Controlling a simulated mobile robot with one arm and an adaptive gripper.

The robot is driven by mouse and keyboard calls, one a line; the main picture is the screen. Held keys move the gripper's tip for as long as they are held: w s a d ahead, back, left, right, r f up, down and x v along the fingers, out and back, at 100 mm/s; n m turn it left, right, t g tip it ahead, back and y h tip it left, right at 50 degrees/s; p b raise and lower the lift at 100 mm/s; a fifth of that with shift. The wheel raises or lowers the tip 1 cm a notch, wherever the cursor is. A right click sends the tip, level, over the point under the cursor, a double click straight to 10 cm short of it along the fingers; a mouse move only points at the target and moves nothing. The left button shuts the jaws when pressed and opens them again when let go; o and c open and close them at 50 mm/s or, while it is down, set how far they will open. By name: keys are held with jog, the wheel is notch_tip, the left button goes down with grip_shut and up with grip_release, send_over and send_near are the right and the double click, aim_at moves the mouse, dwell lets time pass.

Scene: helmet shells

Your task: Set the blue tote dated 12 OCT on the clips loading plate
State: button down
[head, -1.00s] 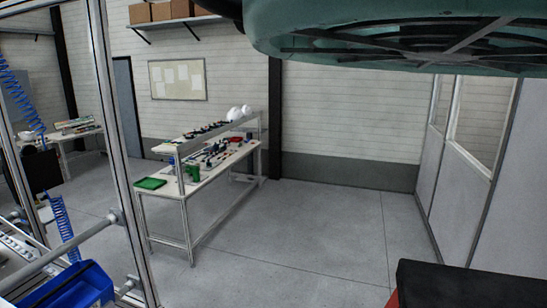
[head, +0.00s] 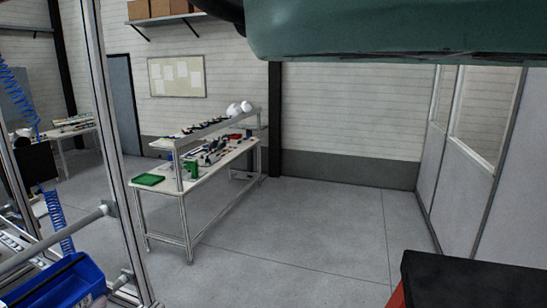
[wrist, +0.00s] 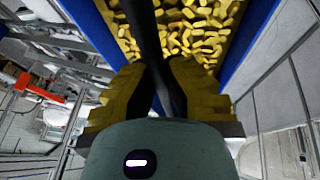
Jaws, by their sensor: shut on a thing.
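In the wrist view, a blue tote (wrist: 258,28) filled with yellow clips lies below my gripper, seen from above. My gripper (wrist: 158,76) has yellow pads and is shut on a black bar running over the tote, which looks like its handle. No date label shows on this tote. In the head view, a blue bin (head: 55,284) with a white label sits at the lower left; its text is too small to read. I cannot tell whether it is the same tote. I cannot make out the clips loading plate.
A metal frame post (head: 112,170) stands close at left with a blue coiled hose (head: 58,215). A workbench (head: 190,178) with a green tray (head: 147,180) and tools stands beyond. A dark-topped red unit (head: 470,280) is at lower right. The floor between is clear.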

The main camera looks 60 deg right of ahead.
jog(key=shift+f+b, duration=0.35)
jog(key=shift+b, duration=0.1)
jog(key=c, duration=1.1)
grip_release()
jog(key=shift+o, duration=0.2)
jog(key=shift+d+r, duration=0.1)
